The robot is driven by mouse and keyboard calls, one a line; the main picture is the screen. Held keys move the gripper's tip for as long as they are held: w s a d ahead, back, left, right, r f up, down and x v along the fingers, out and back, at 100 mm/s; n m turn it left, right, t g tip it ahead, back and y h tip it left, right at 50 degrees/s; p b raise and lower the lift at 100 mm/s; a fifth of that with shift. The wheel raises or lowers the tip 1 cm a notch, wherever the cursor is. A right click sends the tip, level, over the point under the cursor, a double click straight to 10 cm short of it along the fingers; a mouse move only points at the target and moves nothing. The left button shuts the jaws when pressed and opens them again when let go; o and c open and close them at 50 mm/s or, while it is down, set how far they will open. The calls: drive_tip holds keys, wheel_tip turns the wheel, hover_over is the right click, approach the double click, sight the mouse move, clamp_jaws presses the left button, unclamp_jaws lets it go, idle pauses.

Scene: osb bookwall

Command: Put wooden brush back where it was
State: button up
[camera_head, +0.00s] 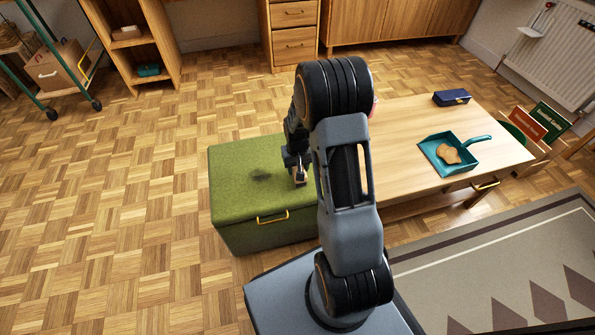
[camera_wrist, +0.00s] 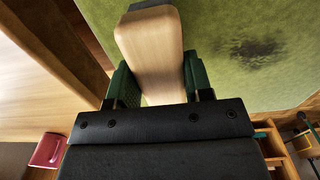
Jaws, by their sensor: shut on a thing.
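My gripper (camera_head: 296,174) is shut on the wooden brush (camera_wrist: 155,55), with a finger pad on each side of its pale wooden body. In the wrist view the brush points away from my gripper (camera_wrist: 155,88), and a dark edge shows at its far end. In the head view only a small part of the brush (camera_head: 299,181) shows below the fingers. The brush is over the green upholstered box (camera_head: 235,200), near the side by the table. I cannot tell whether it touches the lid. A dark smudge (camera_head: 262,176) lies on the lid, left of the brush.
A wooden table (camera_head: 405,125) stands right of the green box. On it are a teal dustpan (camera_head: 437,157) with brown pieces (camera_head: 455,153) and a dark blue box (camera_head: 451,97). My arm hides part of the table. Parquet floor at left is clear.

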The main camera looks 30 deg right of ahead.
drive_tip(key=shift+f, duration=0.6)
drive_tip(key=shift+r, duration=0.1)
drive_tip(key=o, duration=0.4)
drive_tip(key=shift+f, duration=0.25)
drive_tip(key=o, duration=0.5)
drive_tip(key=shift+r, duration=0.15)
wheel_tip(320, 180, up, 12)
drive_tip(key=p, duration=0.5)
drive_tip(key=shift+r, duration=0.15)
